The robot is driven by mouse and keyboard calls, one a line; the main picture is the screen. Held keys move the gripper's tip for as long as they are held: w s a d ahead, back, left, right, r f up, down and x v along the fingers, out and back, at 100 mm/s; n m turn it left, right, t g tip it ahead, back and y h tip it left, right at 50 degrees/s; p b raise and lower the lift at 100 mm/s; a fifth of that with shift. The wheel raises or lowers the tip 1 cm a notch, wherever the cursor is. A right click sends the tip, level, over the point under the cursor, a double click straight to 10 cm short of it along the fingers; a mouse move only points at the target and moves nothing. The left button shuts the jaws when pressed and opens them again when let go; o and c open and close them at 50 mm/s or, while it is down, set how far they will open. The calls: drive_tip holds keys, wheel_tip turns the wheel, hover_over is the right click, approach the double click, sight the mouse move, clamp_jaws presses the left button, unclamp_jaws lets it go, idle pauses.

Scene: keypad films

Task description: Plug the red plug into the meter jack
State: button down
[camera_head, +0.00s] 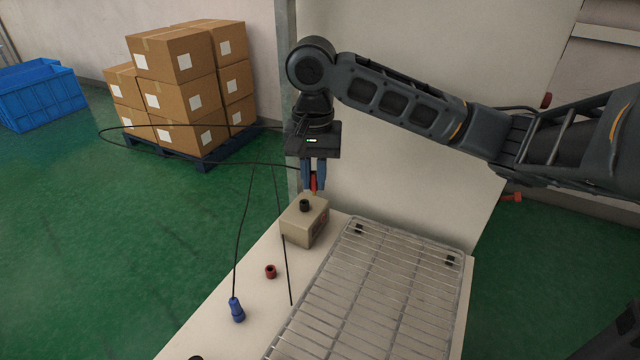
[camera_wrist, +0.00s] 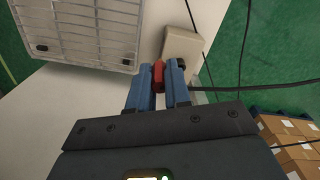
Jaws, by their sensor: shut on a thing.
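The meter is a beige box (camera_head: 301,228) on the white bench, with a black round jack (camera_head: 305,205) on its top. My gripper (camera_head: 314,186) points down with blue fingers shut on the red plug (camera_head: 313,182). The plug is above the box, slightly right of and behind the jack in the head view, and looks apart from it. In the wrist view the red plug (camera_wrist: 158,74) shows between the blue fingers (camera_wrist: 158,88), just left of the beige box (camera_wrist: 185,43). The plug's tip is hard to see.
A blue plug (camera_head: 237,311) with a black cable and a small red socket (camera_head: 270,271) are on the bench (camera_head: 213,325). A wire rack (camera_head: 375,290) stands at right. A white panel (camera_head: 415,170) rises behind. Loose black cables (camera_head: 285,262) hang near the box.

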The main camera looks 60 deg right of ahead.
drive_tip(key=w+d, duration=0.4)
drive_tip(key=w, duration=0.1)
drive_tip(key=shift+d, duration=0.2)
drive_tip(key=shift+f, duration=0.15)
idle(0.3)
drive_tip(key=shift+f+b, duration=1.35)
drive_tip(key=shift+f, duration=1.4)
drive_tip(key=shift+p, duration=1.2)
drive_tip(key=shift+f+b, duration=0.4)
drive_tip(key=shift+f, duration=1.1)
drive_tip(key=c, duration=1)
unclamp_jaws()
